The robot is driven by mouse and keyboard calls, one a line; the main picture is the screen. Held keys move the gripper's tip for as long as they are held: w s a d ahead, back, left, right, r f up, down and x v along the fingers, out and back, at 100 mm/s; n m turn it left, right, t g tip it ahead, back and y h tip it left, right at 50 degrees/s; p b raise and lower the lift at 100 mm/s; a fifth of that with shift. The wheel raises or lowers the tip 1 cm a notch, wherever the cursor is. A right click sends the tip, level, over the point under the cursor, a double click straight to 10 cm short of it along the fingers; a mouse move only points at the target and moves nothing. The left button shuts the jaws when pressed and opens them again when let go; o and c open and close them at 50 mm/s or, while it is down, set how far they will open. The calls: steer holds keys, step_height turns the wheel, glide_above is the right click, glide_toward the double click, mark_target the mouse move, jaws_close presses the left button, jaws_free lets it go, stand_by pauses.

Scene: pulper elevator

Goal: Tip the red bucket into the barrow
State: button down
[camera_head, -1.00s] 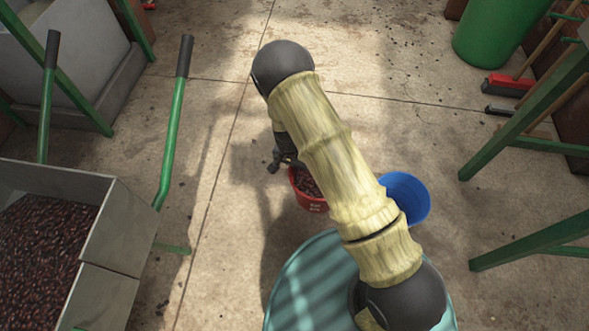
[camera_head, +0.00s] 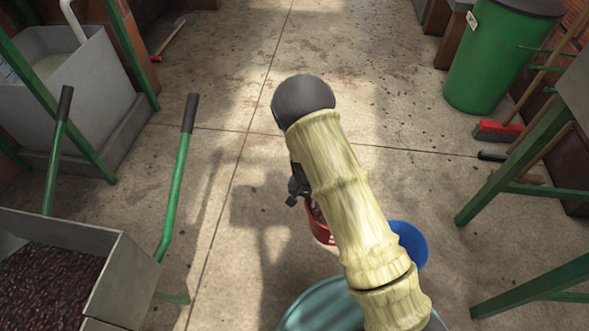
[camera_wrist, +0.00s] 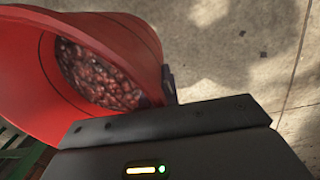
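The red bucket (camera_head: 320,228), holding dark red coffee cherries, is partly hidden behind my arm in the head view. In the wrist view the red bucket (camera_wrist: 110,32) fills the upper left, with the cherries inside. My gripper (camera_head: 298,188) is at the bucket's rim. In the wrist view my gripper's dark fingertips (camera_wrist: 157,94) lie on either side of the rim, shut on it. The barrow (camera_head: 120,275), a grey metal tray with green handles, stands at lower left, holding many dark red cherries. The bucket is to the right of the barrow, apart from it.
A blue bucket (camera_head: 410,243) stands on the floor behind my arm. A round teal surface (camera_head: 325,305) is at the bottom. Green metal legs (camera_head: 530,298) stand at right, a green bin (camera_head: 495,60) at upper right. Barrow handles (camera_head: 176,185) stick out into the clear concrete floor.

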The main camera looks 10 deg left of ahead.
steer(key=w+d+r+n+p, duration=0.1)
steer(key=d+r+p, duration=0.3)
steer(key=d+r, duration=0.4)
steer(key=w+d+r+n+p, duration=0.1)
steer(key=d+r+p, duration=0.4)
steer(key=r, duration=0.9)
steer(key=w+d, duration=0.1)
steer(key=d, duration=0.2)
steer(key=shift+d+r+n, duration=0.2)
steer(key=shift+r+n, duration=0.05)
steer(key=shift+n, duration=0.05)
